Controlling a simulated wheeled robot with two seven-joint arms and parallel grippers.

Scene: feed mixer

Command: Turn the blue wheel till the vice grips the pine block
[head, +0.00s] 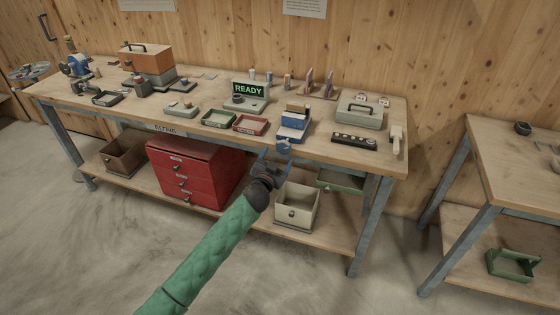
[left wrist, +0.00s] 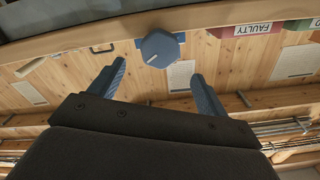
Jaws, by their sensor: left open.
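The blue vice (head: 292,126) stands at the front edge of the workbench, with the pine block (head: 297,107) at its top. I cannot tell whether its jaws touch the block. The blue wheel (head: 284,145) faces out from the vice's front, at the bench edge. In the left wrist view the wheel (left wrist: 160,48) is a many-sided blue knob with a pale mark. My left gripper (head: 274,156) is open and empty, just in front of the wheel. Its fingers (left wrist: 157,72) stand apart on either side of the wheel's line, short of it. My right gripper is not in view.
Green (head: 218,118) and red (head: 250,124) trays lie left of the vice. A black strip holder (head: 354,139) and a grey-green case (head: 359,116) are to its right. A sign reads READY (head: 248,90). Below are a red drawer cabinet (head: 195,172) and a cream bin (head: 296,206).

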